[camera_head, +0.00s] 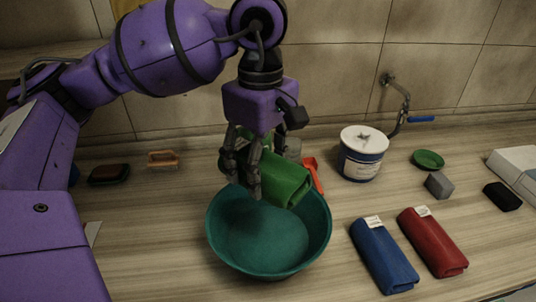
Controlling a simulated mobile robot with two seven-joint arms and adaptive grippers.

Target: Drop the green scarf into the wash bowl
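The green scarf (285,182) is a folded roll held above the back part of the teal wash bowl (231,255). My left gripper (248,186) points down over the bowl, with its dark fingers closed around the left part of the scarf. The scarf's right end sticks out, tilted down to the right. The inside of the bowl that shows is empty. My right gripper is not in view.
A blue folded cloth (383,257) and a red one (432,242) lie right of the bowl. A white-lidded tub (362,154) stands behind, near a wall tap (402,106). A grey block (439,185), a green dish (428,159) and a brush (163,159) lie farther out.

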